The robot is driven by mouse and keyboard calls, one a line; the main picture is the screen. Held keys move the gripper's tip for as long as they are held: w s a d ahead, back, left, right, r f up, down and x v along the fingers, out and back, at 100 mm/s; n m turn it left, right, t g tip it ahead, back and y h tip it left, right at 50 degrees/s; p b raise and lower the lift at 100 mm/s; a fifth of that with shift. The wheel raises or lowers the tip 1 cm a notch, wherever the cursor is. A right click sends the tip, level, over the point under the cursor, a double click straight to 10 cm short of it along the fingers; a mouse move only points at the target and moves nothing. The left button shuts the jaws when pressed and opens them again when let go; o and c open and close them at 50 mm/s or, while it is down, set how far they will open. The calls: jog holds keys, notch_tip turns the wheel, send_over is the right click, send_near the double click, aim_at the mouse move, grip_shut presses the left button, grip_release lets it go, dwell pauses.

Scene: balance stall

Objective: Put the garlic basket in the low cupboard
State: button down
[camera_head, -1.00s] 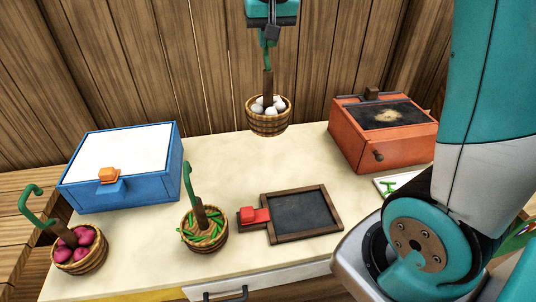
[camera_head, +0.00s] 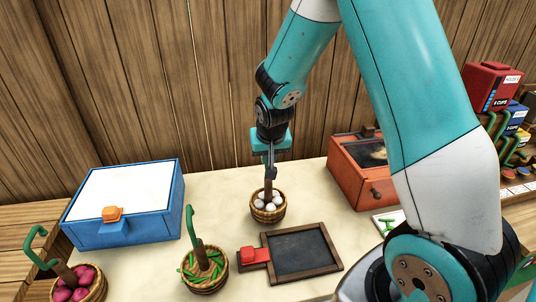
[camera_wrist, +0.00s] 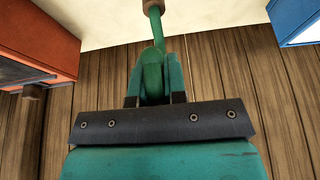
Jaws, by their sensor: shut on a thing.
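The garlic basket (camera_head: 268,217), a small round woven basket with white bulbs and an upright handle, is at the back middle of the pale counter, on it or just above it; I cannot tell which. My gripper (camera_head: 270,172) is above it, shut on the top of its handle. In the wrist view the jaws (camera_wrist: 156,85) close around the green handle (camera_wrist: 157,38), and the basket's bowl is out of sight. No low cupboard is clearly recognisable; the counter's front is out of the head view.
A blue box (camera_head: 150,230) with a white top stands at the left, an orange-red box (camera_head: 352,168) at the right. A basket of green beans (camera_head: 207,276), a framed slate (camera_head: 302,252) and a basket of purple bulbs (camera_head: 92,294) stand nearer. Wooden planks rise behind.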

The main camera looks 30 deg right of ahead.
jog(key=shift+f, duration=0.25)
jog(key=shift+f, duration=0.2)
jog(key=c, duration=1.2)
grip_release()
jog(key=shift+o, duration=0.2)
jog(key=shift+r, duration=0.1)
